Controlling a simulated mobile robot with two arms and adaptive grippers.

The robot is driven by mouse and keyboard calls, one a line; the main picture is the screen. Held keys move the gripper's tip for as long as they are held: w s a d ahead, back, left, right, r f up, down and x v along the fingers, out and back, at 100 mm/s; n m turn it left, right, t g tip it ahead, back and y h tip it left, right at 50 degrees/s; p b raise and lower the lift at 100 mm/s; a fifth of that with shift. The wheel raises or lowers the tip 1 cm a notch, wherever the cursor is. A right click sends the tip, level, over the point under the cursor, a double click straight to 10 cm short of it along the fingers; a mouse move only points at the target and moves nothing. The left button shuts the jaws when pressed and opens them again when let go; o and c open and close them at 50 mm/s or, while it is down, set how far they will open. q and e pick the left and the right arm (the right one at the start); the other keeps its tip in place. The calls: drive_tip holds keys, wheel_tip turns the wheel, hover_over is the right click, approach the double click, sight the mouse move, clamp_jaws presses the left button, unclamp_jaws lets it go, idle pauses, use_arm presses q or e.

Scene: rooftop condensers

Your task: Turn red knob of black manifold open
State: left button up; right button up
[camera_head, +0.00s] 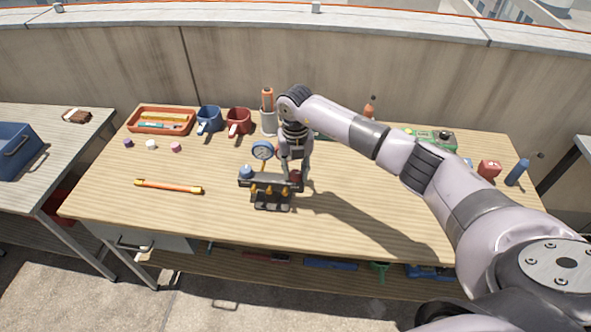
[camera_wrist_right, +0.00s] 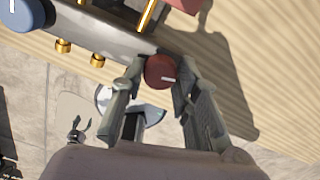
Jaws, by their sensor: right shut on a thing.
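The black manifold (camera_head: 270,184) stands on the wooden workbench, with a blue knob (camera_head: 246,171) at its left end and brass fittings along its front. A round blue gauge (camera_head: 262,150) rises above it. My right gripper (camera_head: 298,172) reaches down at the manifold's right end and partly hides the red knob (camera_head: 295,176). In the right wrist view the red knob (camera_wrist_right: 160,71), with a white mark, sits between the two fingers of my right gripper (camera_wrist_right: 157,80), which is shut on it. The dark manifold bar (camera_wrist_right: 100,28) runs to the upper left.
An orange-yellow rod (camera_head: 168,186) lies left of the manifold. The bench front is mostly clear.

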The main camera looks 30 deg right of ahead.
drive_tip(key=c, duration=0.5)
drive_tip(key=shift+f+n+b, duration=0.15)
drive_tip(key=shift+n+b, duration=1)
drive_tip(key=shift+n, duration=0.15)
drive_tip(key=n+b, duration=0.3)
drive_tip(key=n, duration=0.1)
drive_tip(key=shift+n, duration=0.3)
drive_tip(key=n+b, duration=0.3)
drive_tip(key=n, duration=0.1)
drive_tip(key=shift+n+b, duration=1)
drive_tip(key=shift+n, duration=1)
